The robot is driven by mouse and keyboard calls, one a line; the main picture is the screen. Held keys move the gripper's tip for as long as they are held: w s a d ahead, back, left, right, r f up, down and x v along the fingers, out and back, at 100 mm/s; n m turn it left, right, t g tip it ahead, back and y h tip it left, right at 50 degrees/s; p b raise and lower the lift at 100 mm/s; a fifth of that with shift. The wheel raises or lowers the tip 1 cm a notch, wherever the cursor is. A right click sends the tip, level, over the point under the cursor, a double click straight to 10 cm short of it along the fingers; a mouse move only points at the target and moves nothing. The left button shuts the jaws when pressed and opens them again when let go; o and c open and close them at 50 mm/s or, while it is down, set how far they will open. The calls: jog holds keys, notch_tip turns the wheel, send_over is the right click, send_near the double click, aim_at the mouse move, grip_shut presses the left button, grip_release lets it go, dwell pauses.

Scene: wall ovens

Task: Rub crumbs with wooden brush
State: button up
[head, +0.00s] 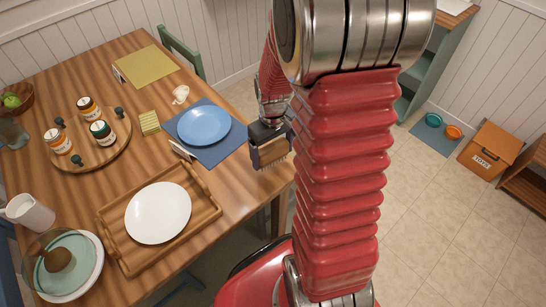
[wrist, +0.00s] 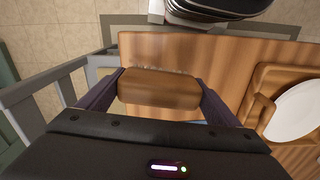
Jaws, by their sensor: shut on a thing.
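My gripper (head: 268,138) is shut on a wooden brush (wrist: 160,92). In the wrist view the brush's brown block lies between the two fingers, with pale bristles along its far side. In the head view the brush (head: 270,153) hangs under my gripper at the table's right edge, bristles down, just right of the blue placemat (head: 232,148). I cannot tell whether the bristles touch the wooden table (head: 235,185). I cannot make out any crumbs in either view.
A blue plate (head: 204,125) lies on the blue placemat. A wooden tray (head: 117,235) holds a white plate (head: 158,212). A round board (head: 100,155) bears several jars. A yellow sponge (head: 149,123) and a small white item (head: 180,94) lie nearby. A green chair (head: 181,55) stands behind.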

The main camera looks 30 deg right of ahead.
aim_at(273, 147)
jog(key=shift+r, duration=1.85)
jog(key=w+a+r, duration=0.3)
jog(key=w+a, duration=1.2)
jog(key=w, duration=0.1)
jog(key=shift+w, duration=0.3)
jog(key=shift+s, duration=0.1)
